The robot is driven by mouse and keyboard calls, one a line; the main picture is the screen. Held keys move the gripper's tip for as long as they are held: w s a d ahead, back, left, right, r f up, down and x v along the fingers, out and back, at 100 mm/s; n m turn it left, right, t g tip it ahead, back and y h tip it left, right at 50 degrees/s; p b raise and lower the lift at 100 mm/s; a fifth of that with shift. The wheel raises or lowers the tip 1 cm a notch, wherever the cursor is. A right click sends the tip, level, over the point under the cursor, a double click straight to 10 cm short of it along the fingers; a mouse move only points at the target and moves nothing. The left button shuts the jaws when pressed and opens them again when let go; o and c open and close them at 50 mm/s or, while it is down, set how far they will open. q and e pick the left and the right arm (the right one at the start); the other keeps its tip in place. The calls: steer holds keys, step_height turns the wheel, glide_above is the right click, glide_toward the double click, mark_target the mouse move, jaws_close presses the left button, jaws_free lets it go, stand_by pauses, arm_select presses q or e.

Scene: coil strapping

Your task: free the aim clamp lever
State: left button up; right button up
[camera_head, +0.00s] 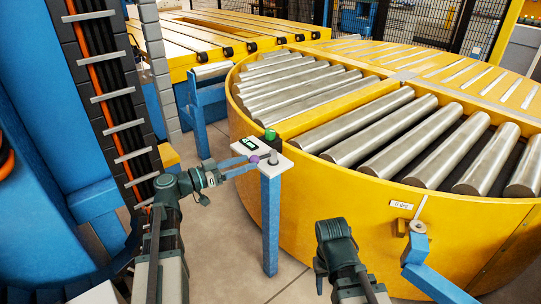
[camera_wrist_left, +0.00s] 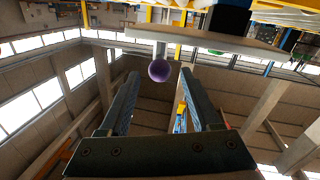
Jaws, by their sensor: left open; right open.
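A purple ball knob (camera_head: 254,158) sits at the near edge of a small white-topped control post (camera_head: 270,220). In the left wrist view the purple knob (camera_wrist_left: 159,70) is on a short grey stem, in the gap between the fingertips. My left gripper (camera_head: 248,164) is open, its fingers reaching to the knob; I see no finger closed on it. My right gripper (camera_head: 335,240) is low in the middle, away from the post; its fingers are hard to make out. A thin upright metal lever (camera_head: 420,207) stands at a bracket on the turntable's side. Neither lever carries a readable name.
The big yellow roller turntable (camera_head: 350,195) stands close behind and right, marked "0 deg". A blue bracket (camera_head: 417,247) juts out. Floor between post and my right arm is clear.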

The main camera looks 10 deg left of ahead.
mark_target(270, 155)
arm_select(q)
steer(key=x, duration=0.9)
steer(key=shift+w+d, duration=0.1)
steer(key=shift+w, duration=0.05)
jaws_close()
stand_by(1.1)
